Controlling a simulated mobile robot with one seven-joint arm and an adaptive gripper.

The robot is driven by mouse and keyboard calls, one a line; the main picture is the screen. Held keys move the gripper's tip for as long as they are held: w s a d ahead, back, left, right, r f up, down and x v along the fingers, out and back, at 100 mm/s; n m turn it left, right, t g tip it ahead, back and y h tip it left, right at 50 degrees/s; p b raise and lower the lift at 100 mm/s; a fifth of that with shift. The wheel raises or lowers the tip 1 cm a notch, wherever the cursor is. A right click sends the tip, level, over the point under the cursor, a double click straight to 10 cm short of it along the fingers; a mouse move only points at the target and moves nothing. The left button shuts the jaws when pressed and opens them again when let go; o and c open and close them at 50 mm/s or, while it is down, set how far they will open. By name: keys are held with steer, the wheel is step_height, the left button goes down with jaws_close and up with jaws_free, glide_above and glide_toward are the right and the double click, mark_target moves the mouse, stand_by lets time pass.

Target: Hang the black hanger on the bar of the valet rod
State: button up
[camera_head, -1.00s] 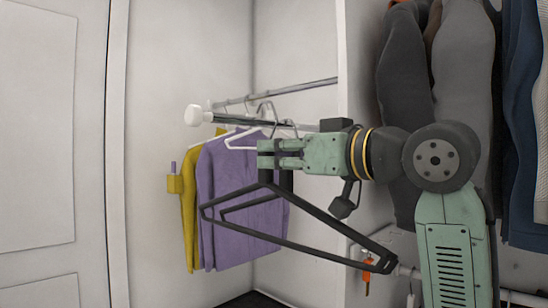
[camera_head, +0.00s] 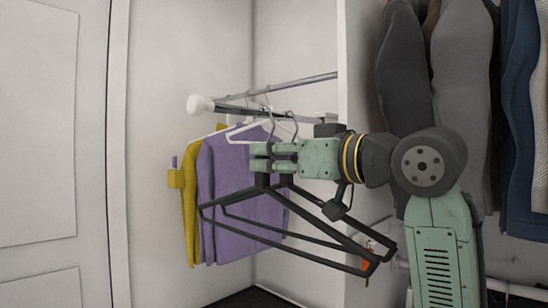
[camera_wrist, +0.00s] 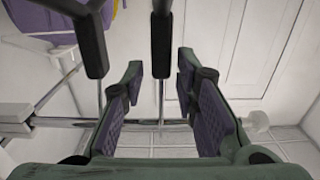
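Two black hangers show. In the head view, the nearer black hanger (camera_head: 240,224) hangs below my gripper (camera_head: 258,157), with a second black hanger (camera_head: 335,232) beside it. Their thin hooks rise to the valet rod (camera_head: 234,109), which has a white end knob (camera_head: 199,104). In the wrist view, one black hanger neck (camera_wrist: 161,45) and its hook stand between my spread fingers, apparently clear of both pads. The other black hanger (camera_wrist: 92,42) is left of the fingers. Both hooks reach the rod (camera_wrist: 72,122) and appear to hang on it. My gripper is open.
A purple garment (camera_head: 232,175) and a yellow garment (camera_head: 188,205) hang on white hangers behind. A chrome rail (camera_head: 295,83) runs behind the valet rod. Dark and grey clothes (camera_head: 461,70) hang at right beyond a white panel (camera_head: 341,60). The left side is free.

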steer(key=shift+o, duration=0.9)
steer(key=v, duration=1.2)
steer(key=shift+r, duration=0.1)
steer(key=shift+d, duration=0.1)
